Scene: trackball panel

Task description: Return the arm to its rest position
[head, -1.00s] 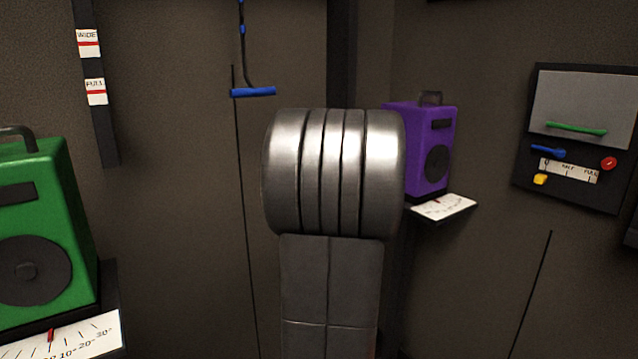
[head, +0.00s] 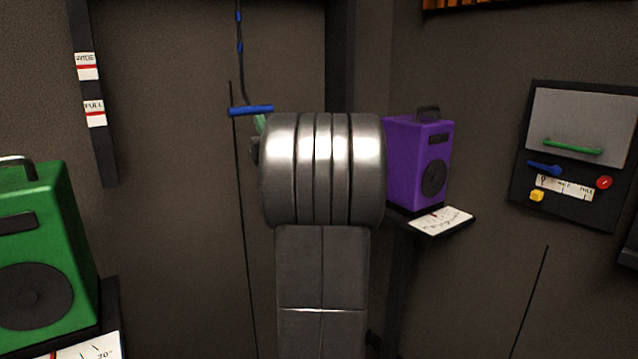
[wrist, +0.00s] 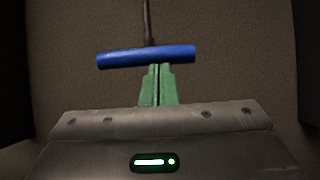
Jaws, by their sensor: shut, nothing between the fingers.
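My gripper shows in the wrist view as two green fingers (wrist: 157,84) pressed together, with nothing between them. In the head view only a small green bit of it (head: 260,124) shows behind my metal arm joint, which hides the rest. A blue pull bar (wrist: 147,56) hangs on a dark cord just beyond the fingertips in the wrist view. The bar (head: 251,111) also shows in the head view, hanging level at the upper middle. I cannot tell whether the fingertips touch it.
A green speaker (head: 40,265) stands on a shelf at the left. A purple speaker (head: 416,165) stands on a small shelf with a white scale card (head: 441,220). A panel (head: 575,150) with green, blue, red and yellow controls is on the right wall. A labelled strip (head: 92,90) hangs upper left.

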